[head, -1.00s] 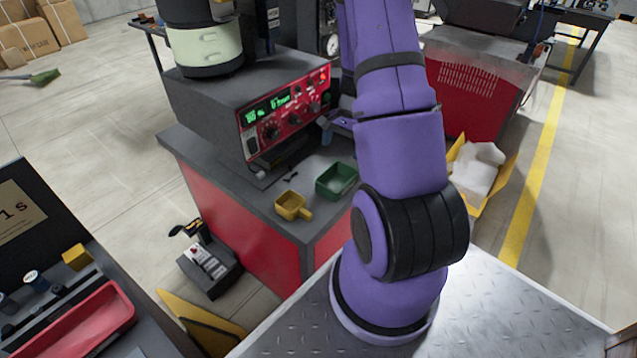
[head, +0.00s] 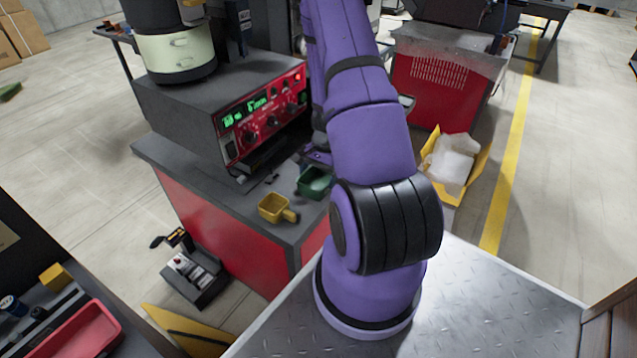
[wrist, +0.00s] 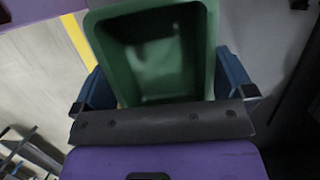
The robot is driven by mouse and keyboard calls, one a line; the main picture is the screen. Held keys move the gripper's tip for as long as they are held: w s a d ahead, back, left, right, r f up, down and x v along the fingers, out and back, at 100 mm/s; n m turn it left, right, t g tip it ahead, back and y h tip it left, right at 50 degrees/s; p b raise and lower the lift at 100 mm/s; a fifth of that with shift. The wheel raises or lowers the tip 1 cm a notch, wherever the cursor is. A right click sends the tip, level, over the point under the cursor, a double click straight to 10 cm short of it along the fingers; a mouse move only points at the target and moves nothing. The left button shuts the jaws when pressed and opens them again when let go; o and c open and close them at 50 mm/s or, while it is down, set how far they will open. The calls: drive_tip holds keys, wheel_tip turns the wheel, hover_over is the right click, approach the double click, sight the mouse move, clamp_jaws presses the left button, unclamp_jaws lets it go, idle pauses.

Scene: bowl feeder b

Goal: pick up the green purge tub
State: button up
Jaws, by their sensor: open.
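The green purge tub (head: 311,186) sits on the dark bench top (head: 233,208), partly hidden by my arm in the head view. It fills the upper middle of the wrist view (wrist: 114,52), its open top facing the camera. My gripper (wrist: 165,84) is open, with one blue finger on the left of the tub and one on the right. The fingers are close to its sides; I cannot tell whether they touch. The tub's inside looks empty, with dark shading at the bottom.
A yellow scoop-like cup (head: 273,208) stands left of the tub. Behind is a grey machine with a red control panel (head: 263,115). A small dark box (head: 196,280) is on the floor, and a red tray (head: 75,338) lies at lower left.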

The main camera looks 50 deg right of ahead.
drive_tip(key=shift+x, duration=0.95)
drive_tip(key=c, duration=0.7)
drive_tip(key=shift+r, duration=0.1)
